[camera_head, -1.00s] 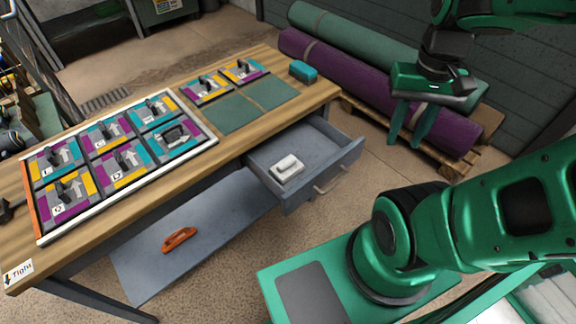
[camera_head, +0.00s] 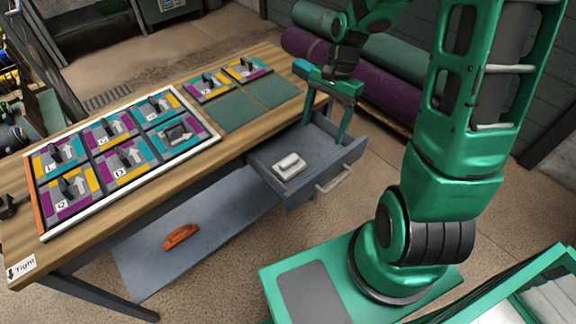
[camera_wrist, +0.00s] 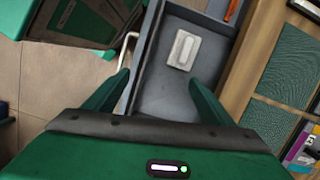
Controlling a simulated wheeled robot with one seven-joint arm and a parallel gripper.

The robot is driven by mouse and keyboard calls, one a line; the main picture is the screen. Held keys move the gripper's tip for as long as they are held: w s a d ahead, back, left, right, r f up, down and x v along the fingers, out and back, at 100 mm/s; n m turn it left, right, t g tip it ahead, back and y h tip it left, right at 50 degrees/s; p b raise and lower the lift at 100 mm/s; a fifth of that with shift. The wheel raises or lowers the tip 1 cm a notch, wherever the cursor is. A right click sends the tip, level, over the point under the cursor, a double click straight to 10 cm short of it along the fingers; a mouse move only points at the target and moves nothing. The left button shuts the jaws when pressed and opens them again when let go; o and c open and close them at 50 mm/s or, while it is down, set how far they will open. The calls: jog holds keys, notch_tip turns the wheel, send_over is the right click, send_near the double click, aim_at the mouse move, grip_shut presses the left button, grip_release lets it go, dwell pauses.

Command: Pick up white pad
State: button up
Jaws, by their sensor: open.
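The white pad (camera_head: 289,166) lies flat in the open grey drawer (camera_head: 328,157), toward the drawer's left end in the head view. In the wrist view the white pad (camera_wrist: 184,50) lies on the drawer floor, beyond my fingertips and a little right of midway between them. My gripper (camera_head: 325,125) is open and empty. It is above the far right part of the drawer, apart from the pad. In the wrist view my gripper's two fingers (camera_wrist: 158,82) are spread wide, with bare drawer floor between them.
The drawer handle (camera_head: 333,180) sticks out at the front. The wooden bench (camera_head: 245,155) above the drawer carries a framed board of coloured tiles (camera_head: 120,150). An orange-red tool (camera_head: 181,236) lies on the lower shelf. Rolled rugs (camera_head: 385,75) lie behind the bench.

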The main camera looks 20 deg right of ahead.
jog(key=m+y, duration=0.2)
send_near(290, 159)
jog(key=shift+x, duration=5.55)
jog(key=c, duration=1.2)
